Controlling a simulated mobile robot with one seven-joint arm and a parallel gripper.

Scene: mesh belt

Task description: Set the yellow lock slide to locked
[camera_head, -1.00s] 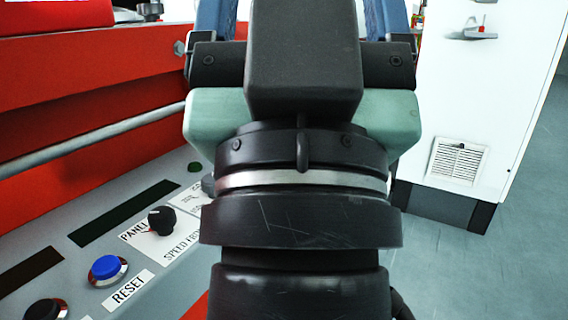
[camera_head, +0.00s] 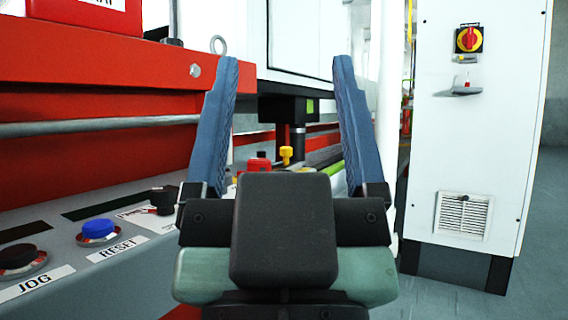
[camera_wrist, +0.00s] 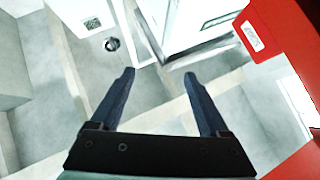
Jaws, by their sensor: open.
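My gripper (camera_head: 286,62) is open and empty, its two blue fingers standing upright in the head view; it also shows in the wrist view (camera_wrist: 159,73). On the white cabinet at right, a red rotary handle (camera_head: 468,39) sits on a yellow and black plate. A small yellow piece (camera_head: 466,58) lies just under that plate and may be the lock slide; its position is too small to read. Another yellow part (camera_head: 286,155), knob-like, shows between the fingers, farther back. My gripper is left of the cabinet and touches neither.
The white cabinet (camera_head: 440,150) has a latch handle (camera_head: 462,90) and a vent (camera_head: 463,215). At left is a grey panel with a blue RESET button (camera_head: 98,231), a black JOG button (camera_head: 20,258) and a black knob (camera_head: 163,199). A red beam (camera_head: 110,75) runs behind it.

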